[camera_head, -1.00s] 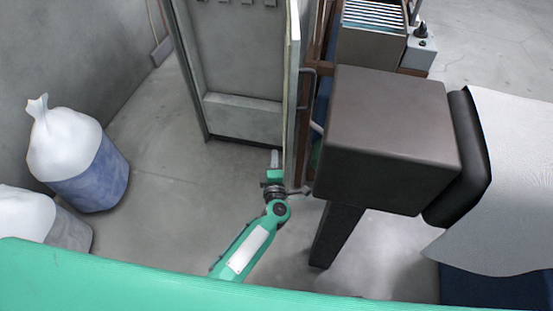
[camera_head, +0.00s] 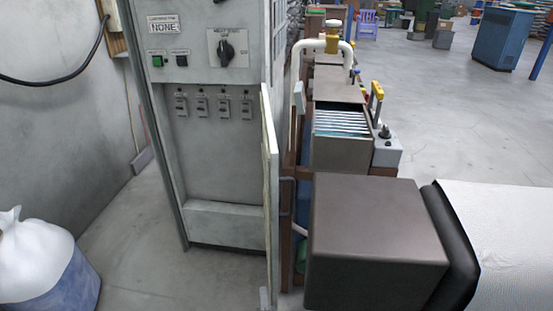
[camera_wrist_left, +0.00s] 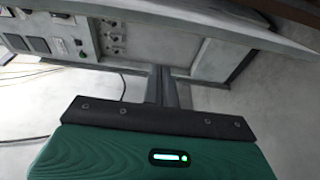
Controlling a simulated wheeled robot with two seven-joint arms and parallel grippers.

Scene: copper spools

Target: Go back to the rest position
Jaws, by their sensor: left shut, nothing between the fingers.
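My left gripper (camera_head: 264,297) shows only as a small grey tip at the bottom edge of the head view, beside the lower end of the open cabinet door (camera_head: 270,170). In the left wrist view its grey fingers (camera_wrist_left: 163,84) are together and empty, in front of the cabinet (camera_wrist_left: 150,35). The green wrist housing (camera_wrist_left: 160,155) fills the bottom of that view. My right gripper is in neither view.
The grey electrical cabinet (camera_head: 224,150) has switches and a dial. A dark box-shaped machine part (camera_head: 370,235) and a black roller (camera_head: 450,240) stand right of the door. A white sack (camera_head: 40,255) stands left. Floor (camera_head: 140,240) is clear between sack and cabinet.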

